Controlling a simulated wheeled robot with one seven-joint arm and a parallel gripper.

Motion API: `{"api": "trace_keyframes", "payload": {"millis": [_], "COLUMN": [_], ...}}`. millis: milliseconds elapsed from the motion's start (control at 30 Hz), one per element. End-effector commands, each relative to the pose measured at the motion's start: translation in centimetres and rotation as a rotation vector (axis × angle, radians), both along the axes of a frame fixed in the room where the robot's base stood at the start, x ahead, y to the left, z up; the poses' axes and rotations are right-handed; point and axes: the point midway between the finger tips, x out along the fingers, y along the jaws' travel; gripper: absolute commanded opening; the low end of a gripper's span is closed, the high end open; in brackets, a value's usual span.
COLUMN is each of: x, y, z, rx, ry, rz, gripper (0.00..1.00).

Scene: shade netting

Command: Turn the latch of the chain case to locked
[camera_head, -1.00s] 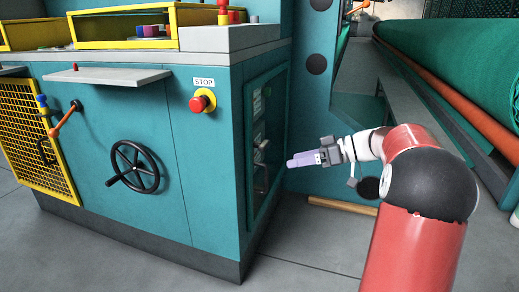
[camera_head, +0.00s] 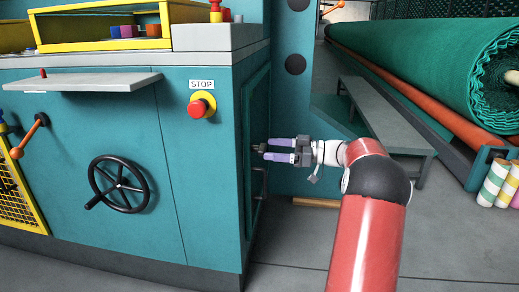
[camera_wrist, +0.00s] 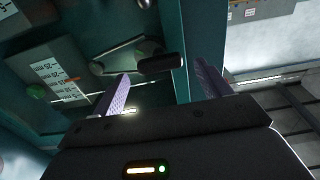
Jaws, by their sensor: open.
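The chain case (camera_head: 257,105) is on the narrow right side of the teal machine, seen at a steep angle in the head view. Its latch (camera_head: 259,148) shows as a small dark knob standing out from that side. In the wrist view a dark, bar-like latch handle (camera_wrist: 162,63) lies ahead, between the lines of the two fingers. My gripper (camera_head: 270,149) is open, its two purple fingers pointing left at the latch, with the tips very near it. In the wrist view the gripper (camera_wrist: 163,82) appears empty. I cannot tell whether a finger touches the latch.
A red STOP button (camera_head: 201,104) and a black handwheel (camera_head: 119,184) are on the machine's front. A grey bench (camera_head: 385,115) and a large green netting roll (camera_head: 440,65) stand to the right. Floor (camera_head: 290,250) is clear beside the machine.

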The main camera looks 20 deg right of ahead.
Motion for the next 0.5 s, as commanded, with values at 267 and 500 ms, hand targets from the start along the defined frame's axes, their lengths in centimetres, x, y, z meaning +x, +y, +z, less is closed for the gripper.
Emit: {"api": "trace_keyframes", "payload": {"millis": [267, 500], "x": [1.9, 2.2], "y": [3.0, 3.4], "z": [0.0, 0.0], "rx": [-0.001, -0.001], "ry": [0.001, 0.001], "rz": [0.0, 0.0], "gripper": [0.76, 0.76]}}
